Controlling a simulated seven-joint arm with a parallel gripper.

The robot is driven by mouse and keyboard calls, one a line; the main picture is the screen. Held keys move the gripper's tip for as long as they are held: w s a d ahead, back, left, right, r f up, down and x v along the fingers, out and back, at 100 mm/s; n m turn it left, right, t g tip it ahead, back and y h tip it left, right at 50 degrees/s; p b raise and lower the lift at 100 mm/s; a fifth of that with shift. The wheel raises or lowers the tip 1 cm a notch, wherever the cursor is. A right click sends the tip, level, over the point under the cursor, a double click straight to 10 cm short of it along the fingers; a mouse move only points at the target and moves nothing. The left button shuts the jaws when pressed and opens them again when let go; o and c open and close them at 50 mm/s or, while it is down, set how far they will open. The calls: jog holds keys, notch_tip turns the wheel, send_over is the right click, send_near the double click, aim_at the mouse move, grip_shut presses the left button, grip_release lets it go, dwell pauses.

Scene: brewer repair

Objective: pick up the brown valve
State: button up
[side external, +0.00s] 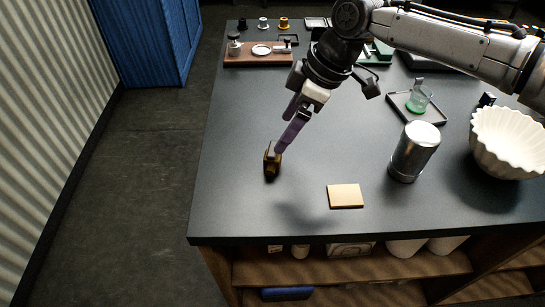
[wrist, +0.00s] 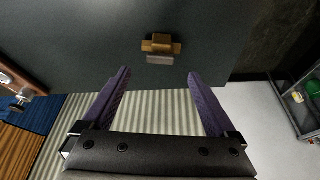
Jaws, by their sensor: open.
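The brown valve (side external: 272,160) is a small brownish-gold block-like part on the dark tabletop, left of the middle in the side view. In the wrist view the valve (wrist: 161,45) shows near the top middle, with a pale grey part at its lower edge. My gripper (side external: 278,150) has purple fingers that reach down close to the valve in the side view. In the wrist view my gripper (wrist: 158,75) has its fingers wide apart with nothing between them, and the valve lies beyond the tips. Whether a finger touches the valve I cannot tell.
A tan pad (side external: 345,196) and a silver canister (side external: 414,152) stand to the right of the valve. A white fluted bowl (side external: 508,142) is at the right. A wooden board (side external: 240,59) with small parts is at the back left. The table's left edge is near the valve.

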aim_at(273, 157)
jog(key=shift+x, duration=3.3)
jog(key=shift+s+d, duration=0.1)
jog(key=shift+d, duration=0.05)
grip_shut()
